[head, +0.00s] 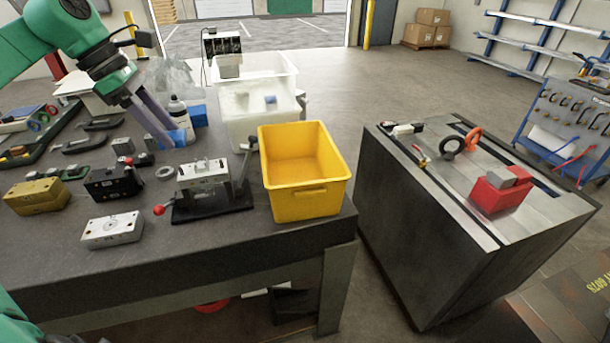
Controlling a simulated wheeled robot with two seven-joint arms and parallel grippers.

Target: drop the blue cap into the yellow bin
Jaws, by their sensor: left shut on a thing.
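My left gripper (172,136) reaches down from the upper left over the dark workbench, its fingers shut on the blue cap (181,137). The cap shows as blue at the fingertips, partly hidden by the fingers; I cannot tell whether it touches the bench. The yellow bin (304,203) stands at the bench's right front corner, open at the top, and its visible inside looks empty. The gripper is to the left of the bin and farther back. My right gripper is not in view.
A translucent tub (238,131) is behind the bin. Metal mould blocks (112,231) lie at the front left.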

